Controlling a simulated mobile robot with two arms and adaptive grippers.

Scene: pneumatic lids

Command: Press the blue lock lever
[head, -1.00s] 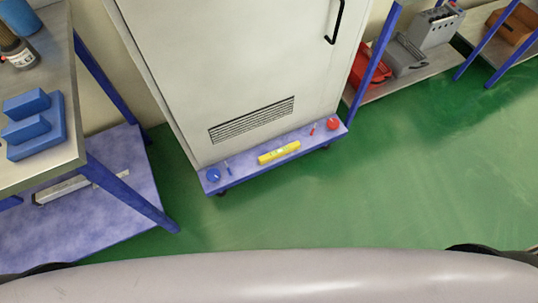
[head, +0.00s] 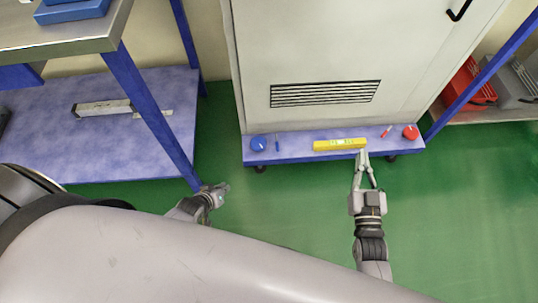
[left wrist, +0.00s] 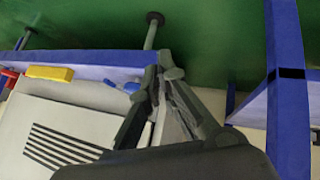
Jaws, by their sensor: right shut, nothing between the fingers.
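The blue lock lever (head: 277,146) is a small thin blue piece on the cabinet's low blue base shelf, beside a round blue knob (head: 258,143). In the left wrist view, the lever (left wrist: 108,82) and knob (left wrist: 131,87) show just left of my fingers. My left gripper (head: 222,187) is in front of and left of the knob, apart from it in the head view. Its fingertips (left wrist: 157,76) come together and look shut and empty. My right gripper (head: 363,154) is shut and empty, at the shelf's front edge near the yellow bar (head: 340,144).
A red knob (head: 410,132) and red lever (head: 386,131) lie on the shelf's right part. The light cabinet (head: 320,55) rises behind. A blue table leg (head: 150,110) stands close to my left gripper. Green floor (head: 290,205) is clear in front.

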